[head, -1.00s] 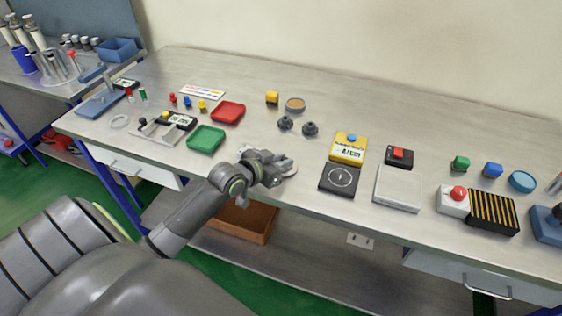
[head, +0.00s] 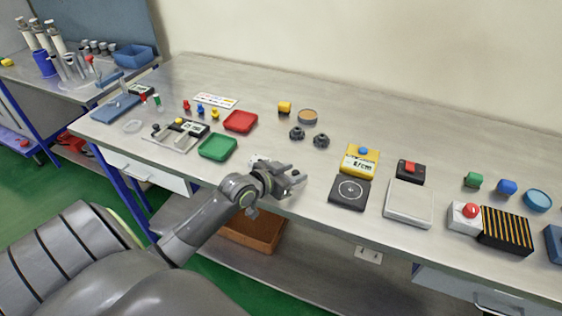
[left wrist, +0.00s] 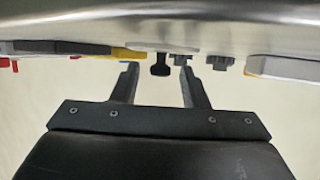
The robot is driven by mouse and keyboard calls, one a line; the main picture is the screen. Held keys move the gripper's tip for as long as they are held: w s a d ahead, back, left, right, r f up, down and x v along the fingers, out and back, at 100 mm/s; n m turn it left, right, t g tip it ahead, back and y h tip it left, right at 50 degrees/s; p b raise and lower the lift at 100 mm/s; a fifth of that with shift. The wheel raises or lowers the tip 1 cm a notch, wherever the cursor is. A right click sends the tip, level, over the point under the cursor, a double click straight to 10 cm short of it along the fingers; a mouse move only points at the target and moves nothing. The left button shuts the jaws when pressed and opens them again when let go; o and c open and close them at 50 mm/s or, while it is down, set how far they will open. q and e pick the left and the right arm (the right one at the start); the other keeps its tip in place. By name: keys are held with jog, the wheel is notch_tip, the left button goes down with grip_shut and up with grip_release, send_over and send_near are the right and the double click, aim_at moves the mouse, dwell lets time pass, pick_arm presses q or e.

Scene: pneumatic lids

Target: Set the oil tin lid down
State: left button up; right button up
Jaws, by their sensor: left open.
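My left gripper (head: 296,180) is low over the front part of the bench, right of the green tray. In the left wrist view its two fingers (left wrist: 158,66) are apart. A dark knob (left wrist: 160,68) shows between the fingertips, with a pale flat disc (left wrist: 170,51) behind it against the bench; I take this for the oil tin lid. Both fingers show clear gaps to the knob. In the head view my gripper hides most of this spot, and only a pale patch (head: 257,159) shows beside it. My right gripper is not in view.
Left of the gripper are a green tray (head: 218,147) and a red tray (head: 240,121). Two dark knobbed pieces (head: 309,137) stand behind it. A yellow box (head: 360,160) and a black pad (head: 349,194) lie to the right. The back of the bench (head: 400,120) is clear.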

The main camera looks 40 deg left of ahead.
pick_arm(q)
jog(key=v, duration=1.2)
jog(key=s+d+f+n+g+y, duration=0.1)
jog(key=s+d+f+g, duration=0.2)
jog(key=s, duration=0.4)
jog(key=s+d+f+n+g+y, duration=0.1)
jog(key=s+f+g+y, duration=0.1)
jog(key=s+f+g, duration=0.3)
jog(key=s+d+f+g+y, duration=0.1)
jog(key=s+f+g, duration=0.15)
jog(key=s, duration=0.55)
notch_tip(320, 180, down, 25)
jog(key=a, duration=0.1)
jog(key=s+f+g, duration=0.1)
jog(key=s+f, duration=1.3)
jog(key=f, duration=0.1)
jog(key=shift+s+d+f+g+h, duration=0.35)
jog(key=shift+s+d+h, duration=0.05)
jog(key=shift+d, duration=0.05)
